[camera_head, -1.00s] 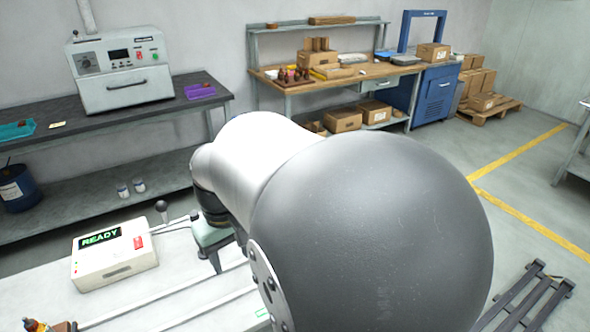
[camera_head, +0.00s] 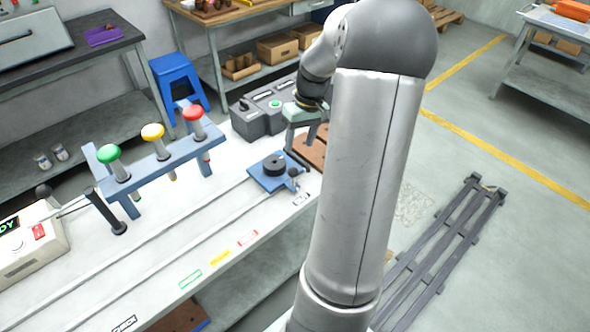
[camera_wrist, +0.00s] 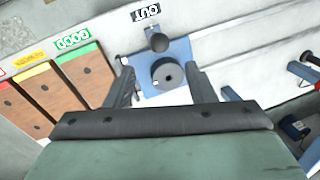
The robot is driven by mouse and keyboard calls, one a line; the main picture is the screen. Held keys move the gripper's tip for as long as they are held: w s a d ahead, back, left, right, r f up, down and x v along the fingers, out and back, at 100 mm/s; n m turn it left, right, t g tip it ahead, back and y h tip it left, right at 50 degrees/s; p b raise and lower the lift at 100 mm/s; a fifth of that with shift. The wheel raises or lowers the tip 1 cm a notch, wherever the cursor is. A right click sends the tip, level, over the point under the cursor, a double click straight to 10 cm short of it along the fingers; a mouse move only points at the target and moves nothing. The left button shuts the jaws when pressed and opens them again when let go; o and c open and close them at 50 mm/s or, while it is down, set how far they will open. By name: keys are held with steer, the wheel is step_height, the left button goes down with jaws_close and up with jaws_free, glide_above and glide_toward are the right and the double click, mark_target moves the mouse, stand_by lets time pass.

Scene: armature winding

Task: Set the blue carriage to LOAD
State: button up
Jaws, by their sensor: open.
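The blue carriage (camera_head: 258,182) sits on the pale rails, with a black disc (camera_head: 273,163) and a small dark ball knob (camera_head: 293,173) on it. In the wrist view the carriage (camera_wrist: 178,50) lies beyond my fingers, beside a white label reading OUT (camera_wrist: 146,12). My gripper (camera_head: 303,150) is open and empty, just behind and right of the carriage in the head view. In the wrist view its fingers (camera_wrist: 159,70) appear either side of the disc; contact cannot be told. No label reading LOAD is legible.
A stand with green, yellow and red buttons (camera_head: 152,132) straddles the bench left of the carriage. A grey control box (camera_head: 262,115) stands behind it. The rails run clear toward the front left, past a CHECK label (camera_head: 124,324). Wooden-floored bins (camera_wrist: 85,75) show in the wrist view.

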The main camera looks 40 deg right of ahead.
mark_target(294, 168)
steer(key=f, duration=0.3)
steer(key=a+f, duration=0.1)
steer(key=f, duration=0.3)
steer(key=a+f+p, duration=0.1)
steer(key=f, duration=0.3)
steer(key=shift+w+f, duration=0.2)
steer(key=shift+a, duration=0.1)
jaws_close()
